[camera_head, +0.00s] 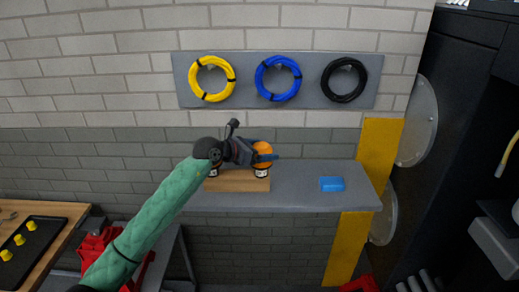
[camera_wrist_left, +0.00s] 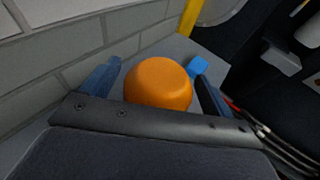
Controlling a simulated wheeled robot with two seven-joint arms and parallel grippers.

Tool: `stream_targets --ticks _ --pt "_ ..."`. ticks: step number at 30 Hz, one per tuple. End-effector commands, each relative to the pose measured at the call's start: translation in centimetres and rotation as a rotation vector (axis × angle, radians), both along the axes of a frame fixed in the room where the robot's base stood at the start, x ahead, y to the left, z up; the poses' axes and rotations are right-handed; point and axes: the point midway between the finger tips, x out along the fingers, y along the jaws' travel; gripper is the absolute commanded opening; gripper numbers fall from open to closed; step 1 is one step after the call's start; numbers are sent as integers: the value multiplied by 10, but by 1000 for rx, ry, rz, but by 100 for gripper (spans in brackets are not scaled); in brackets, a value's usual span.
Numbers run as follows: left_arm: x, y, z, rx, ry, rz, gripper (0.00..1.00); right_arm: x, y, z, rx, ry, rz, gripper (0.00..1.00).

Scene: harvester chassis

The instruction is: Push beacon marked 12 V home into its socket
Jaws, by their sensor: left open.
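An orange beacon (camera_head: 264,150) stands at the right end of a wooden block (camera_head: 233,184) on the grey shelf. A white label shows below it, too small to read. A second white label shows at the block's left end, where my gripper hides most of what stands there. My left gripper (camera_head: 263,158) is open at the right-hand beacon. In the left wrist view the orange dome (camera_wrist_left: 158,84) lies between the two spread blue fingers, with gaps on both sides. The socket and how deep the beacon sits in it are hidden. My right gripper is out of view.
A blue block (camera_head: 332,184) lies on the shelf (camera_head: 300,198) to the right, with bare shelf between. Yellow, blue and black cable coils hang on a wall panel (camera_head: 247,92). A yellow post (camera_head: 378,155) borders the shelf. A dark tray (camera_head: 30,248) with yellow pieces is at lower left.

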Motion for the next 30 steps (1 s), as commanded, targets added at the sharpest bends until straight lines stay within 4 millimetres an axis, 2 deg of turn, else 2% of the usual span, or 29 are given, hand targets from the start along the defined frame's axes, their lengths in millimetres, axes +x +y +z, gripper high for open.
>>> stream_targets --ticks 3,12,13,30 --pt "0 0 0 0 0 0 87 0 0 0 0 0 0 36" --pt "0 0 0 0 0 0 28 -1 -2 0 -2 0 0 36" --pt "0 0 1 -1 -1 0 25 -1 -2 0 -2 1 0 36" --pt "0 0 18 -1 -1 1 24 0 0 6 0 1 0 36"
